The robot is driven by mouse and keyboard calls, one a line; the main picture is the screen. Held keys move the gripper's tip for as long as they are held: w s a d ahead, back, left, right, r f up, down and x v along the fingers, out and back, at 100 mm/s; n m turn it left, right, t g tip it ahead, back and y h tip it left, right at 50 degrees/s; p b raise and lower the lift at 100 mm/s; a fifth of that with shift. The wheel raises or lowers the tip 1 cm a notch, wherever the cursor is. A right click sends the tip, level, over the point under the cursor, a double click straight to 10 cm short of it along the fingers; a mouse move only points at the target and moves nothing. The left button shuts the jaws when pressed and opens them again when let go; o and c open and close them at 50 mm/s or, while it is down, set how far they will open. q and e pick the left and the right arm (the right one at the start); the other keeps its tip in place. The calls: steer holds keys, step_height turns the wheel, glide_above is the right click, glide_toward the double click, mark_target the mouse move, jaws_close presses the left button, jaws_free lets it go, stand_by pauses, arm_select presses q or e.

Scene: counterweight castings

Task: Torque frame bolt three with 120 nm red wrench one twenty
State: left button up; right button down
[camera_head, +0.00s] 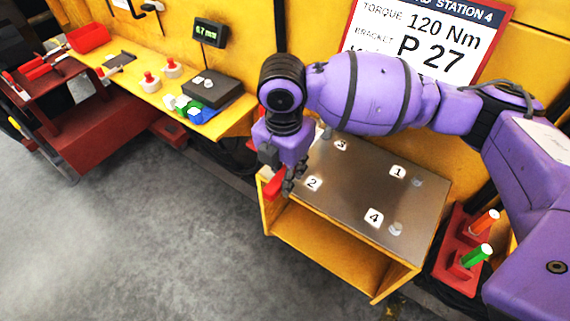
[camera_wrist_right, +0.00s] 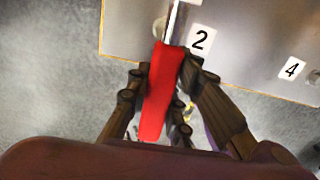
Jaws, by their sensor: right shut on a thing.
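My right gripper (camera_head: 287,186) is shut on the red wrench (camera_head: 275,184) at the front left corner of the frame plate (camera_head: 365,190). In the right wrist view the red handle (camera_wrist_right: 158,100) lies between the fingers of my right gripper (camera_wrist_right: 168,88). Its metal shaft (camera_wrist_right: 174,22) runs over the plate beside the label 2 (camera_wrist_right: 201,39). A round bolt shows just left of the shaft; whether they touch I cannot tell. The bolt by label 3 (camera_head: 341,145) stands at the plate's back left, partly behind my arm. My left gripper is out of view.
Labels 1 (camera_head: 398,171) and 4 (camera_head: 374,217) mark bolts on the right. A red rack (camera_head: 448,262) at right holds an orange-handled (camera_head: 485,222) and a green-handled tool (camera_head: 476,256). A wall sign (camera_head: 430,40) reads 120 Nm, P 27.

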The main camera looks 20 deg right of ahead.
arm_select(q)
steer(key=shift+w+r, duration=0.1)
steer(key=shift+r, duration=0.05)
arm_select(e)
steer(key=shift+w+a+r, duration=0.1)
steer(key=shift+w+r, duration=0.05)
steer(key=shift+w, duration=0.1)
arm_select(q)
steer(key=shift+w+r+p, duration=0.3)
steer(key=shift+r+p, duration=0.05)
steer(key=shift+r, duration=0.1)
arm_select(e)
steer(key=shift+w+a+m, duration=0.5)
steer(key=shift+w+m, duration=0.1)
steer(key=shift+w, duration=0.05)
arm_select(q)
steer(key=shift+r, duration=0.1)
arm_select(e)
steer(key=shift+w+a, duration=0.1)
